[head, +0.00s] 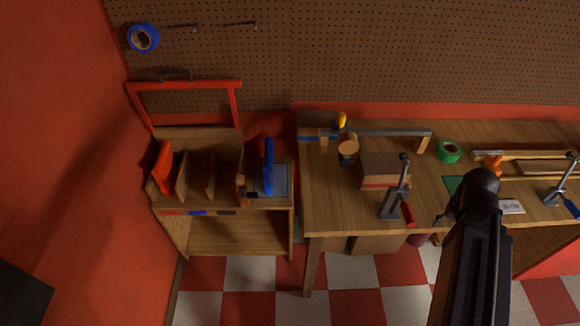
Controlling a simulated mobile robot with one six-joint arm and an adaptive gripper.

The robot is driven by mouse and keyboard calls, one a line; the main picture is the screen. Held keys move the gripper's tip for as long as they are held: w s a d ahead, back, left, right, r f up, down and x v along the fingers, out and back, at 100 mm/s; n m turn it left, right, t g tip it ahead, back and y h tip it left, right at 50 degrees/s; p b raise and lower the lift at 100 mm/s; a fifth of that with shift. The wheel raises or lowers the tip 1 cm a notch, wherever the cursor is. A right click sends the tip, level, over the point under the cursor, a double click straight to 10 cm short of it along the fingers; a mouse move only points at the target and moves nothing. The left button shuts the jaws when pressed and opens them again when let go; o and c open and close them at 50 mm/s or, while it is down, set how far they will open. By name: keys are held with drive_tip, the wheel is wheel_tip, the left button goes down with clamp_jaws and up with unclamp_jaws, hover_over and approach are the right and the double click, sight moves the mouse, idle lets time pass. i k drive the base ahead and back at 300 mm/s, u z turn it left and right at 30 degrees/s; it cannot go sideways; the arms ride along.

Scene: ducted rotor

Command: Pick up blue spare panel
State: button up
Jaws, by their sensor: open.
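A blue upright piece (268,166), seen nearly edge-on, stands over a grey plate at the right end of the low wooden shelf unit; it looks like the blue spare panel, though its full face does not show. My gripper (452,212) is at the end of my dark arm, over the workbench at the right, well away from the blue piece. It is open and I see nothing in it; the arm end hides much of its fingers.
A red panel (163,168) leans in the wooden rack at left, beside upright dividers. A red frame (186,86) stands behind it. The workbench (335,212) carries a box (384,170), a toggle clamp (395,204) and green tape (448,151). Checkered floor lies in front.

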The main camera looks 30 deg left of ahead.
sight(267, 169)
drive_tip(key=z, duration=0.25)
drive_tip(key=k, duration=0.8)
drive_tip(key=u, duration=1.9)
drive_tip(key=i, duration=0.85)
drive_tip(key=z, duration=0.2)
